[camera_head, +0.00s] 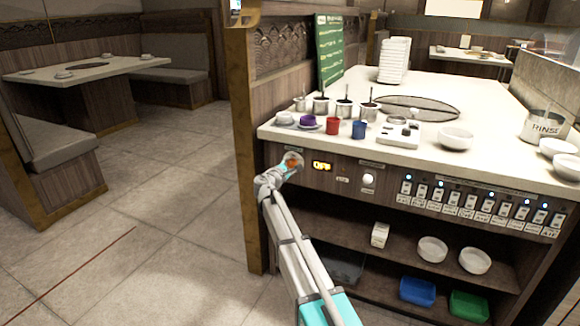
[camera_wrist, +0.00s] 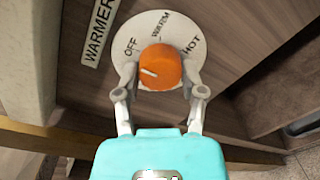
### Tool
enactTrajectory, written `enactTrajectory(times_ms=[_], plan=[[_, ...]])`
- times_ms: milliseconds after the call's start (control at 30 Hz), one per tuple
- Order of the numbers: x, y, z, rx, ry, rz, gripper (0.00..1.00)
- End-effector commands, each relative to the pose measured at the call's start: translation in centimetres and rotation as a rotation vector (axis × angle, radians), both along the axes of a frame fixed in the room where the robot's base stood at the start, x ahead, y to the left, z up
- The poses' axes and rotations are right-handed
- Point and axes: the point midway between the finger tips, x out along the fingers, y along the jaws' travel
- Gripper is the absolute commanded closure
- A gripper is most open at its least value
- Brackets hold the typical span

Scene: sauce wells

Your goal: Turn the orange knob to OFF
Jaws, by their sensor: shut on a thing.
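The orange knob (camera_wrist: 160,68) sits on a round white dial (camera_wrist: 171,22) marked OFF, WARM and HOT, beside a WARMER label. Its white pointer line points left, on the OFF side of the dial. My gripper (camera_wrist: 159,82) is shut on the knob, with one finger on each side of it. In the head view, my gripper (camera_head: 291,164) is at the left end of the counter's front panel and covers most of the knob.
A white knob (camera_head: 368,180) and a row of switches (camera_head: 480,205) are farther right on the panel. Cups, pots and bowls stand on the countertop (camera_head: 300,140) above. Open shelves below hold bowls and bins. The floor at left is clear.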

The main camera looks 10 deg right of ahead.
Motion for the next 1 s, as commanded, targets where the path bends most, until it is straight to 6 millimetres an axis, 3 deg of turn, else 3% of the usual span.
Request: enactTrajectory(times_ms=[167,200,367,1000], plan=[[0.16,0.10,0.04,-0.002,0.000,0.003,0.95],[0.15,0.09,0.03,-0.002,0.000,0.003,0.40],[0.10,0.06,0.02,-0.001,0.000,0.002,0.13],[0.02,0.00,0.03,0.034,-0.021,0.000,0.13]])
